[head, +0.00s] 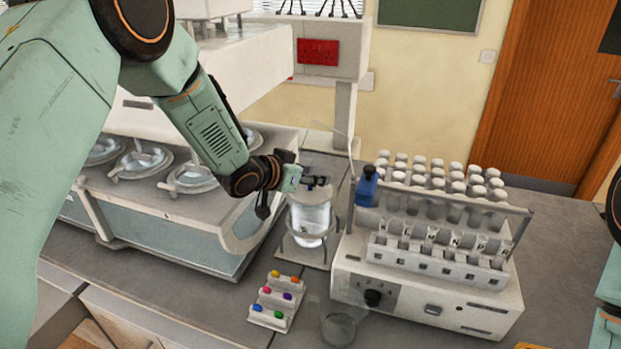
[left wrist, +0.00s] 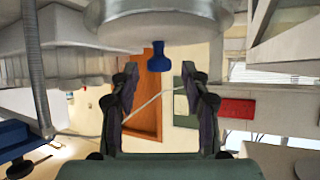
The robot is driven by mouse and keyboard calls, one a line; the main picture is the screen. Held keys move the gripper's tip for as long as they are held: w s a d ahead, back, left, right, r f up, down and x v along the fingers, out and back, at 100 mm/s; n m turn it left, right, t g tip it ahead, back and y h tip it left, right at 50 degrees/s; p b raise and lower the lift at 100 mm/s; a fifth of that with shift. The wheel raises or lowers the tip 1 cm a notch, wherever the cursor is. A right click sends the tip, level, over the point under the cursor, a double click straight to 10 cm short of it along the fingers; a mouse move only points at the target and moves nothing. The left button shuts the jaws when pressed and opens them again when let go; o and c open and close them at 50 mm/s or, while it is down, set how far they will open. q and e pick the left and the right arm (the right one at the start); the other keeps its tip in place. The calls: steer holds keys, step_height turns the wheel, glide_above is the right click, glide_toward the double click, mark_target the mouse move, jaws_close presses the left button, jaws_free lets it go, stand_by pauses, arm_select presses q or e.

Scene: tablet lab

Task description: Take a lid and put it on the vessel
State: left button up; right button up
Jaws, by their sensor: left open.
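My left gripper (head: 318,183) is over the top of a clear glass vessel (head: 312,220) that stands upright in a metal ring stand. In the left wrist view, its two fingers (left wrist: 161,70) are spread with nothing gripped between them. A blue knob (left wrist: 159,58) shows by the fingertips, on a wide grey round piece (left wrist: 160,20) that looks like a lid. My right gripper is out of view.
A water bath (head: 150,220) with several round covers stands left of the vessel. A tube rack device (head: 430,295) with many capped tubes stands close on the right. A strip of colored pieces (head: 277,302) and a glass beaker (head: 338,328) are in front.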

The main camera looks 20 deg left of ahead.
arm_select(q)
step_height(320, 180, up, 9)
steer(key=shift+s+d+f, duration=0.1)
steer(key=shift+d+f, duration=0.05)
steer(key=shift+f, duration=0.05)
steer(key=shift+w+r, duration=0.1)
steer(key=shift+w, duration=0.15)
steer(key=shift+s, duration=0.15)
